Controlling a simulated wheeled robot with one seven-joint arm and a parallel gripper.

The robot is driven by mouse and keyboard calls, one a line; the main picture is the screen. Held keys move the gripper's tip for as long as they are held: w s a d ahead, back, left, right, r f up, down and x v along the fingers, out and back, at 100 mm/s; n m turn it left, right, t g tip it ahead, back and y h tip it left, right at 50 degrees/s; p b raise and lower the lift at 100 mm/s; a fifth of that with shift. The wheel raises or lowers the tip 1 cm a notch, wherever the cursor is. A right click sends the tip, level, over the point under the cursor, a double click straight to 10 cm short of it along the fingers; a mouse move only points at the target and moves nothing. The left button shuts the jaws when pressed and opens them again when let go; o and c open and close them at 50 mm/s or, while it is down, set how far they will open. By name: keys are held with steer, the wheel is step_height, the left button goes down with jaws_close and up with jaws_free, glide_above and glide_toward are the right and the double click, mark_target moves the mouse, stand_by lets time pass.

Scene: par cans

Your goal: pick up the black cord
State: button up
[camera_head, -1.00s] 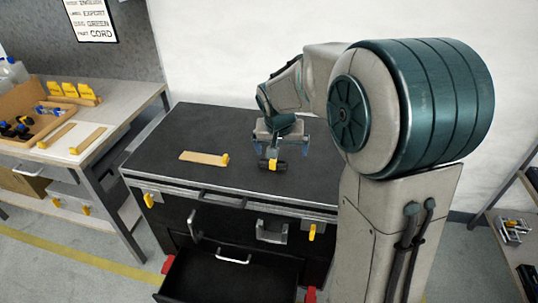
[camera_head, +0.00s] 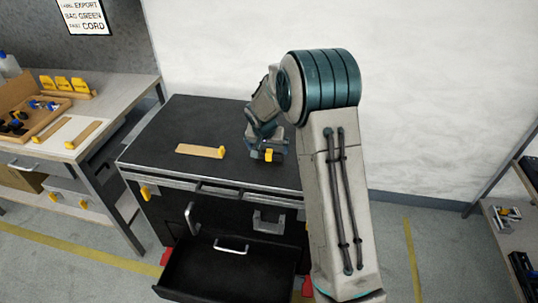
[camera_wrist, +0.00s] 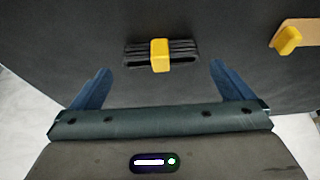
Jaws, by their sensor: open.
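The black cord (camera_wrist: 134,55) lies coiled on the dark cabinet top (camera_wrist: 60,35), with a yellow band (camera_wrist: 160,54) around its middle. In the head view the cord's yellow band (camera_head: 268,155) shows just below my gripper; my gripper hides part of the coil. My gripper (camera_wrist: 160,78) is open and empty. In the wrist view its two blue fingers stand apart, and the cord lies beyond the fingertips, between them left to right. I see no contact between fingers and cord.
A wooden strip (camera_head: 200,151) with a yellow end piece lies left of the cord on the cabinet top. An open empty drawer (camera_head: 228,272) juts out below. A workbench (camera_head: 120,88) with a wooden tray (camera_head: 62,106) of small parts stands at left. A shelf (camera_head: 490,213) stands at right.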

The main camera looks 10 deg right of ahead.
mark_target(269, 151)
steer(key=shift+w+p+x, duration=0.2)
steer(key=shift+p+x, duration=0.15)
steer(key=shift+x, duration=1.1)
steer(key=shift+w+p+x, duration=0.2)
steer(key=shift+p+x, duration=0.1)
steer(key=shift+x, duration=1.1)
steer(key=shift+r, duration=0.2)
steer(key=c, duration=0.7)
